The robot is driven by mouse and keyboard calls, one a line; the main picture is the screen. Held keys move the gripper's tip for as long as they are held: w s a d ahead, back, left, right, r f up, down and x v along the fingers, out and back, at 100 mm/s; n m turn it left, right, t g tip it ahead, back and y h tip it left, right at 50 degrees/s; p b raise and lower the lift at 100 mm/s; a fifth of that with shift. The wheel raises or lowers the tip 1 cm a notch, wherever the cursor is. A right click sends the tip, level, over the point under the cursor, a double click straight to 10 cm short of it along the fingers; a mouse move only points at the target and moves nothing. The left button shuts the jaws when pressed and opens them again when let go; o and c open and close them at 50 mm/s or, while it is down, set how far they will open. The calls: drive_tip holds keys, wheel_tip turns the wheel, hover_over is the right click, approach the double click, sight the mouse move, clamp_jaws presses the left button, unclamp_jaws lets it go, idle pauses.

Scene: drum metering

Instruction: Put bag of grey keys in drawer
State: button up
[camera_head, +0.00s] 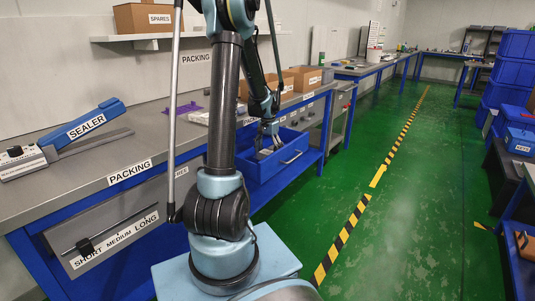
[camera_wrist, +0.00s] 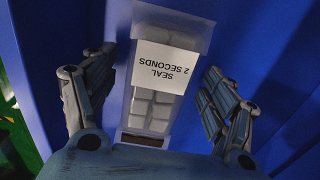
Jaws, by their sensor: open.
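The bag of grey keys (camera_wrist: 152,105) lies in the blue drawer (camera_wrist: 235,35) in the wrist view. It is a clear strip with pale grey blocks and a white label reading "SEAL 2 SECONDS". My gripper (camera_wrist: 158,65) is open, with one finger on each side of the bag and gaps between the fingers and the bag. In the head view, the drawer (camera_head: 293,167) is pulled out from the bench, and my gripper (camera_head: 268,142) is down inside it. The bag cannot be made out clearly there, behind the gripper.
The packing bench (camera_head: 75,187) runs along the left, with a blue sealer (camera_head: 87,127) on it. Cardboard boxes (camera_head: 301,79) stand on the bench behind the drawer. Blue crates (camera_head: 512,72) are stacked at the right. The green floor between is clear.

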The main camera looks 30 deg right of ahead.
sight(268, 151)
wheel_tip(268, 151, up, 12)
drive_tip(key=shift+f, duration=0.15)
idle(0.3)
idle(0.4)
